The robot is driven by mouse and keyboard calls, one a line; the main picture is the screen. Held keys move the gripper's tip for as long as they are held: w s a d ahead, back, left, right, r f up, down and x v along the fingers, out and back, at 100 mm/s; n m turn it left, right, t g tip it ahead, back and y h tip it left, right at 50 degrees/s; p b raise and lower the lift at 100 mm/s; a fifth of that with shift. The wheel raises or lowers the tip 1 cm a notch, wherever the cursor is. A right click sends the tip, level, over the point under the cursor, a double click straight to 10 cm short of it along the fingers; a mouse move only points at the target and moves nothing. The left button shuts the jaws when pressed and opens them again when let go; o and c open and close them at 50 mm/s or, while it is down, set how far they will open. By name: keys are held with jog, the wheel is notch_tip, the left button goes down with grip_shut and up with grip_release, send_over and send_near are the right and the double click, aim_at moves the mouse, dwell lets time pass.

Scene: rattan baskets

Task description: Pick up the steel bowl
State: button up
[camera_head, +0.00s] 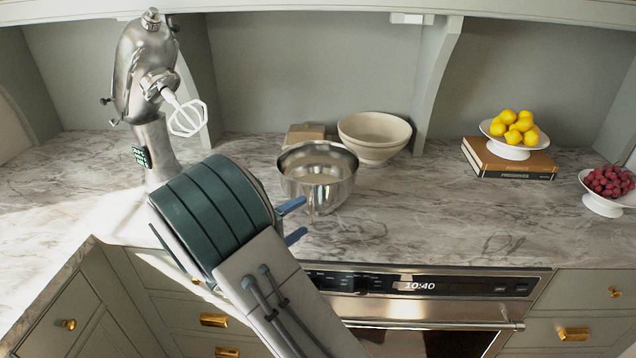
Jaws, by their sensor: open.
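The shiny steel bowl (322,190) stands upright on the marble counter, in the middle of the head view, in front of a stack of cream bowls. My gripper (298,220) is open, with its two blue fingers at the front left of the steel bowl. The fingers point right, and the upper one is close to the bowl's lower left side. I cannot tell whether it touches. Nothing shows between the fingers. My arm hides the counter to the left of the fingers.
The cream bowls (374,137) and a small brown block (305,133) stand close behind the steel bowl. A stand mixer (150,90) rises at left. Lemons on a white stand (512,153) sit on books (508,163) at right. The counter between is clear. An oven (420,285) is below.

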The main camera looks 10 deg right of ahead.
aim_at(313, 209)
jog(key=p+x, duration=0.2)
jog(key=x, duration=0.3)
jog(key=shift+w+d, duration=0.1)
jog(key=shift+w+d+f, duration=0.1)
jog(key=shift+w+d, duration=0.05)
jog(key=shift+d, duration=0.15)
jog(key=c, duration=0.7)
